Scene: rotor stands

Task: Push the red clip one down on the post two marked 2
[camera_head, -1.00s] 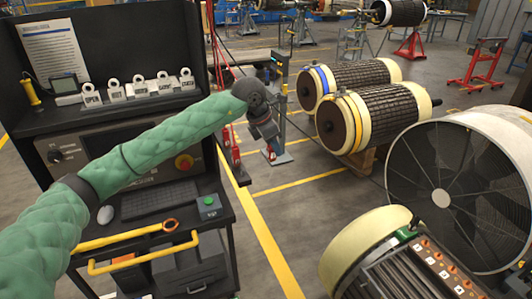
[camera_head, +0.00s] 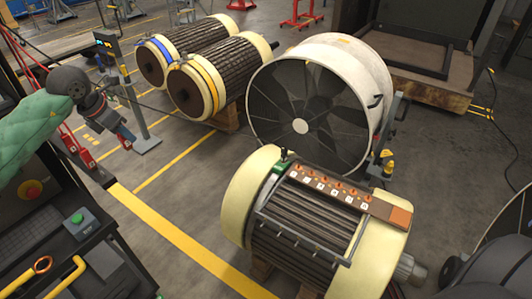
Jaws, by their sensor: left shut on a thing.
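My left gripper (camera_head: 122,135) hangs at the left, fingers down, over the floor beside the bench. It is shut on a small red piece, which I take to be the red clip (camera_head: 126,143); little of it shows. Two more red clip-like pieces (camera_head: 87,159) are by the bench edge, left of the gripper. The brown terminal board (camera_head: 362,203) lies on top of the cream-ended rotor (camera_head: 245,195) at centre right. It carries a row of several orange posts with small white labels, too small to read. The gripper is well left of the board. My right gripper is not in view.
A large round fan (camera_head: 300,125) stands behind the board. Two dark rotors (camera_head: 190,85) with cream ends lie behind left. A small green-topped piece (camera_head: 281,165) sits at the board's left end. Open floor with yellow lines (camera_head: 170,225) separates bench and rotor.

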